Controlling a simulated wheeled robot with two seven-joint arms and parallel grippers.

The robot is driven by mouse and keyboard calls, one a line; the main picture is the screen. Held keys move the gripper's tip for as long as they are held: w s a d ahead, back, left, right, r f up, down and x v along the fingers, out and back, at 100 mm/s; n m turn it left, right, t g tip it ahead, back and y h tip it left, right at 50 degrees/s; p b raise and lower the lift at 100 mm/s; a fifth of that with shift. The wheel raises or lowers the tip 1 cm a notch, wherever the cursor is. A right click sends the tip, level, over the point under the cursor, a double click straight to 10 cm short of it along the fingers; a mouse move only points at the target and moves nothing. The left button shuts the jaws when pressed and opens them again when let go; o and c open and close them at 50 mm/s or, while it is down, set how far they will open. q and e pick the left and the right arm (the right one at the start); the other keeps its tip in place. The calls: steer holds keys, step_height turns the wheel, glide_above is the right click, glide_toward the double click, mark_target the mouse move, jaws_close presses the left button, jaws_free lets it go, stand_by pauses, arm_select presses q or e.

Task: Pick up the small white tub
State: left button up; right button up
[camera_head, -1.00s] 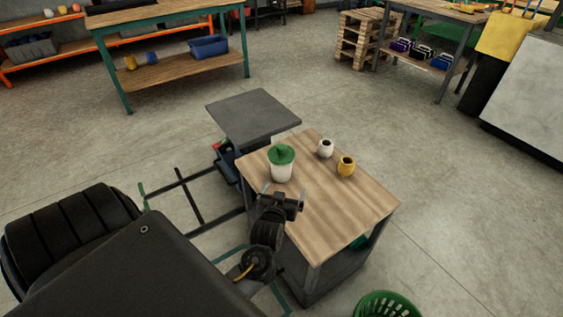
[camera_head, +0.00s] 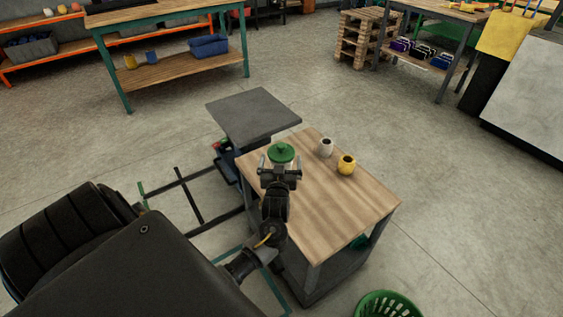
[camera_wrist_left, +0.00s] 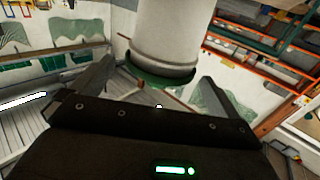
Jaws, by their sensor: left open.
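The small white tub with a green lid (camera_head: 281,151) stands on the wooden top of a small cart (camera_head: 335,205). In the head view its body is mostly hidden behind my left gripper (camera_head: 280,166). That gripper is open, with its fingers spread in front of the tub. In the left wrist view the pale tub body (camera_wrist_left: 165,38) appears at the top centre, inverted, with its green rim below. The left gripper's two fingers (camera_wrist_left: 155,82) lie either side of it, empty; I cannot tell how far the tub is between them. My right gripper is not in view.
A white cup (camera_head: 326,148) and a yellow cup (camera_head: 346,165) stand right of the tub on the same top. A grey platform (camera_head: 252,114) adjoins behind. A green basket (camera_head: 386,305) is on the floor. The front of the wooden top is clear.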

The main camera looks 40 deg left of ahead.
mark_target(281, 152)
arm_select(q)
steer(key=shift+w+a, duration=0.2)
steer(key=x, duration=0.3)
steer(key=shift+w+a+f+b, duration=0.1)
steer(key=shift+w+a+b, duration=0.15)
steer(key=shift+b, duration=0.15)
steer(key=shift+w+a, duration=0.25)
steer(key=shift+w, duration=0.15)
steer(key=c, duration=1)
steer(key=shift+c, duration=0.2)
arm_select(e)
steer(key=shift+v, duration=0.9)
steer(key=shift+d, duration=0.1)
